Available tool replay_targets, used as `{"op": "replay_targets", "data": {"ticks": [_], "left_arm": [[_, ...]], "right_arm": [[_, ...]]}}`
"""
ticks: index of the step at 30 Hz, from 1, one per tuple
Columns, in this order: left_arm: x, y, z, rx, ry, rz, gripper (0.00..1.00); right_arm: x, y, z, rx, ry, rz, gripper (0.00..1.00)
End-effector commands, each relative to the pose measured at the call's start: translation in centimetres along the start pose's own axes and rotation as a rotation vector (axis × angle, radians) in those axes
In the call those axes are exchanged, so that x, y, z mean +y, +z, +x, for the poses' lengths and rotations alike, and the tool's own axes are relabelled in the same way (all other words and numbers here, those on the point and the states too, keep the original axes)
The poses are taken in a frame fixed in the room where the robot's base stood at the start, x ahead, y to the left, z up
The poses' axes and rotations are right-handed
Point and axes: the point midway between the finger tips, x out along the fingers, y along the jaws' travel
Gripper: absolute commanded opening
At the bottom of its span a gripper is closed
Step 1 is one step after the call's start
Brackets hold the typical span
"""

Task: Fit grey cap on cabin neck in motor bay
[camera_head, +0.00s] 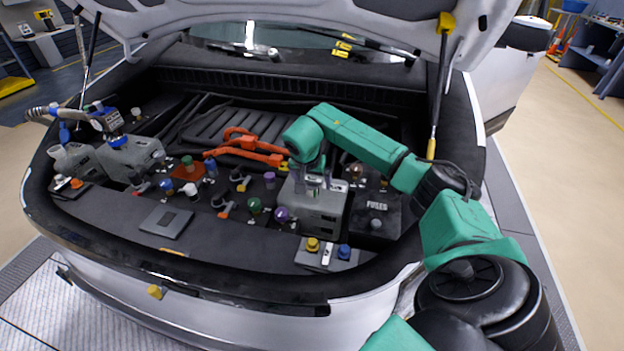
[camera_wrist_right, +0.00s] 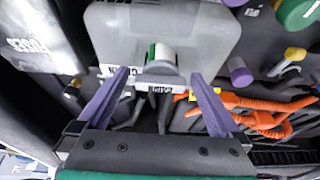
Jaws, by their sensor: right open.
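A pale grey tank (camera_head: 318,212) stands at the right of the motor bay, and it fills the top of the right wrist view (camera_wrist_right: 215,35). Its neck carries a grey, round-fronted piece (camera_wrist_right: 160,68) with a white and green part behind it. I cannot tell whether this piece is the grey cap, or how it sits. A small label (camera_wrist_right: 158,88) is too unclear to read surely. My right gripper (camera_head: 322,183) is over the tank. In the right wrist view the gripper (camera_wrist_right: 165,92) is open, its purple fingers apart on either side of the neck piece. My left gripper is out of view.
The black fuse box (camera_head: 376,215) stands right of the tank. A small tray (camera_head: 313,258) with yellow and blue caps lies in front. Orange cables (camera_head: 250,153) run left of my right arm. Several coloured caps and another grey tank (camera_head: 130,158) are further left.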

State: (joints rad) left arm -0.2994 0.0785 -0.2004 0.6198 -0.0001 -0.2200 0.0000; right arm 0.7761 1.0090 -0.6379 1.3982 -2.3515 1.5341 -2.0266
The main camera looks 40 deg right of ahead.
Motion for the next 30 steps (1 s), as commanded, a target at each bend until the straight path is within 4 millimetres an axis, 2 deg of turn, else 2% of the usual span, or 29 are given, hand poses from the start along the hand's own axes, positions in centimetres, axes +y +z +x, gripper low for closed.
{"op": "replay_targets", "data": {"ticks": [2, 9, 10, 12, 30], "left_arm": [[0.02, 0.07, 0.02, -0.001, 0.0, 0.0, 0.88], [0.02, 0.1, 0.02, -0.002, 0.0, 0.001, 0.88], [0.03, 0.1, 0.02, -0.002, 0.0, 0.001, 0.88], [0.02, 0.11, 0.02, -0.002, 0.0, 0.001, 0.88], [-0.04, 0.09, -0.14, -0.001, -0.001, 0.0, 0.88]], "right_arm": [[-0.01, 0.01, -0.01, 0.0, 0.0, 0.0, 1.0], [-0.01, 0.01, -0.05, 0.0, 0.0, 0.0, 0.16], [-0.02, 0.01, -0.05, 0.0, 0.0, 0.0, 0.61], [-0.02, 0.01, -0.06, -0.001, 0.0, 0.0, 0.35], [-0.03, 0.06, 0.02, -0.002, 0.005, 0.011, 0.34]]}}
